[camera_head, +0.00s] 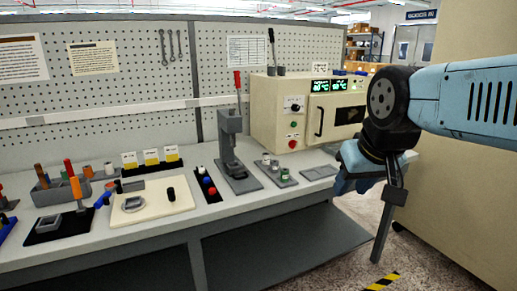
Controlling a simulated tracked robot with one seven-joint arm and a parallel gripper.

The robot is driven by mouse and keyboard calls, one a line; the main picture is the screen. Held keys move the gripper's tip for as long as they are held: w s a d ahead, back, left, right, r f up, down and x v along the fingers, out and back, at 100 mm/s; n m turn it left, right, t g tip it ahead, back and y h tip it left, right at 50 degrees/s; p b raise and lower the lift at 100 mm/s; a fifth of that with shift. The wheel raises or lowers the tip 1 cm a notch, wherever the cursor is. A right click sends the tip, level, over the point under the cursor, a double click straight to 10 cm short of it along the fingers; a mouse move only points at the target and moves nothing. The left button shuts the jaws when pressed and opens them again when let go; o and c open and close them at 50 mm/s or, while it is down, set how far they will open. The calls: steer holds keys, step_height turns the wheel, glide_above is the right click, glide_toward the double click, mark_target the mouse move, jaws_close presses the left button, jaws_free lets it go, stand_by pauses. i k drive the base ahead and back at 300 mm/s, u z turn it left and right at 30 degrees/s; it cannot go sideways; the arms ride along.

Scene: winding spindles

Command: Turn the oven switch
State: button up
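The oven (264,115) is a beige box on the back right of the bench. Its front has two lit green displays, a dark door window and a black handle. A black rotary switch (295,107) on a white plate sits on the left of the front panel. A red button (292,144) is below it. My gripper (382,228) hangs at the right, in front of and below the oven's right side, apart from the switch. Only one dark bar pointing down shows clearly, so its opening cannot be made out. My arm hides the oven's right edge.
A grey press (230,145) with a red-tipped lever stands left of the oven. A grey tray (277,172) with small parts and a flat grey plate (319,172) lie before the oven. A large beige cabinet (475,200) bounds the right side.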

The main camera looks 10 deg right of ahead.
mark_target(292, 143)
steer(key=u, duration=0.5)
steer(key=i, duration=1.5)
steer(key=z, duration=0.05)
